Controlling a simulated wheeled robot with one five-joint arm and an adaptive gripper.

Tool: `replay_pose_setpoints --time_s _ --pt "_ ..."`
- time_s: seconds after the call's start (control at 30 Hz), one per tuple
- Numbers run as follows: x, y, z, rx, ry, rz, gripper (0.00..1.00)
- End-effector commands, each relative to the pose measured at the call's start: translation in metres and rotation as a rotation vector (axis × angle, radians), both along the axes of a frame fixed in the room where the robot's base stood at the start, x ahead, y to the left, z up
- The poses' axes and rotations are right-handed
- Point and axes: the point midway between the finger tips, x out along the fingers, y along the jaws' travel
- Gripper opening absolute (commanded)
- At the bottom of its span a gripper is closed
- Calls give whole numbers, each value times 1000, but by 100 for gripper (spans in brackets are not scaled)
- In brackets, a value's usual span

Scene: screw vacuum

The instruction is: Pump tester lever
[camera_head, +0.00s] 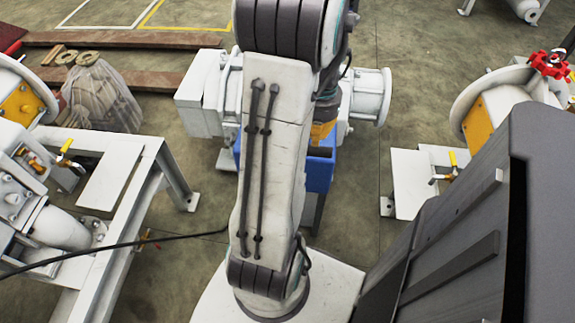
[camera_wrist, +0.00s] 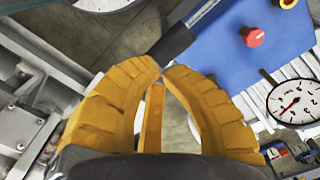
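The tester is a blue-topped unit (camera_wrist: 222,55) at the upper right of the wrist view; part of its blue body (camera_head: 318,170) shows behind my arm in the head view. Its dark bar-like lever (camera_wrist: 182,38) runs diagonally down to my fingertips. My gripper (camera_wrist: 162,66) has its yellow fingers curved inward, tips close together at the lever's lower end. I cannot tell whether they press on the lever. In the head view, my arm hides most of the gripper (camera_head: 322,132). The tester carries a red knob (camera_wrist: 253,37) and a round white gauge (camera_wrist: 296,102) with a red needle.
A white frame table (camera_head: 130,165) with pump parts stands at left. Another pump with a yellow plate (camera_head: 478,128) and a red handwheel (camera_head: 550,65) is at right. A grey-white machine (camera_head: 205,95) lies behind my arm. A black cable (camera_head: 120,245) crosses the left side.

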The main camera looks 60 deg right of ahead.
Motion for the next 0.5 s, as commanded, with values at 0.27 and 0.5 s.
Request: replay_pose_setpoints --time_s 0.27,0.5 --pt "0 0 -15 1 0 0 0" --pt "0 0 -28 1 0 0 0"
